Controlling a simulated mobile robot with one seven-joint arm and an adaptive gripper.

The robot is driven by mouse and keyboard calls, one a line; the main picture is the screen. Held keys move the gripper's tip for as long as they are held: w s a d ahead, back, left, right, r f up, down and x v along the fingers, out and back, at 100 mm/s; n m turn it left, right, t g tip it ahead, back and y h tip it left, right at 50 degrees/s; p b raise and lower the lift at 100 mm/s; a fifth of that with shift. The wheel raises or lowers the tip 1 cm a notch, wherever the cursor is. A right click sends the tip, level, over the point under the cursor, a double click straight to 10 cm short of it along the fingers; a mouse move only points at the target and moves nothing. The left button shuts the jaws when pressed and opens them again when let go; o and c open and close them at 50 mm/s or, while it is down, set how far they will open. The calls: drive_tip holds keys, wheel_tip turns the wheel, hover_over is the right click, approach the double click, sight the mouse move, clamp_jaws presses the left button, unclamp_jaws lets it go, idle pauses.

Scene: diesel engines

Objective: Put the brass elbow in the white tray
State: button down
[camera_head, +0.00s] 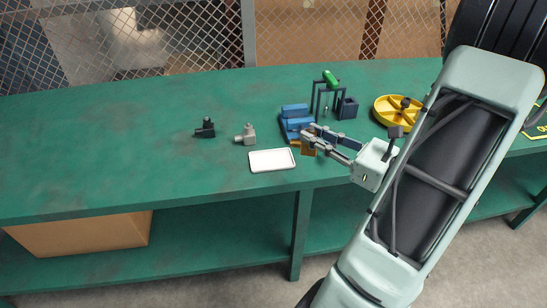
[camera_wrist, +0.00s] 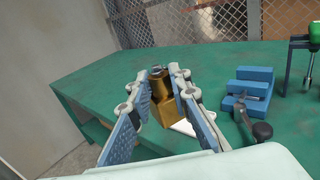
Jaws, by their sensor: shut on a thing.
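The brass elbow (camera_head: 308,150) is held between the fingertips of my gripper (camera_head: 307,135), just right of the white tray. In the wrist view the elbow (camera_wrist: 165,108) shows between the two fingers of the gripper (camera_wrist: 157,76), with its lower block below the fingertips. The white tray (camera_head: 272,160) lies flat and empty near the bench's front edge. In the wrist view only a piece of the tray (camera_wrist: 184,127) shows, the rest hidden behind the elbow and a finger. I cannot tell how high the elbow is above the bench.
A blue stepped block (camera_head: 294,115) is close behind my gripper. A rack with a green-handled tool (camera_head: 330,78), a dark box (camera_head: 347,108) and a yellow round tray (camera_head: 390,111) stand to the right. Grey (camera_head: 245,136) and black (camera_head: 205,130) fittings stand behind the tray. The bench's left is clear.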

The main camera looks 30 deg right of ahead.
drive_tip(key=w+a+f+b, duration=0.1)
drive_tip(key=w+f, duration=0.2)
drive_tip(key=w, duration=0.1)
drive_tip(key=w+f+b, duration=0.1)
drive_tip(key=w+f, duration=0.1)
drive_tip(key=w, duration=0.1)
drive_tip(key=w+a+f+b, duration=0.1)
drive_tip(key=w+f, duration=0.2)
drive_tip(key=w, duration=0.1)
drive_tip(key=shift+w+a+f+b, duration=0.35)
drive_tip(key=shift+b, duration=0.05)
drive_tip(key=shift+w+a+f+b, duration=0.15)
drive_tip(key=shift+f+b, duration=0.25)
drive_tip(key=shift+f, duration=0.5)
drive_tip(key=shift+w+d+f+b, duration=0.15)
drive_tip(key=shift+f+b, duration=0.25)
drive_tip(key=shift+f, duration=0.5)
drive_tip(key=shift+a, duration=0.1)
drive_tip(key=shift+f, duration=0.2)
drive_tip(key=c, duration=1.8)
unclamp_jaws()
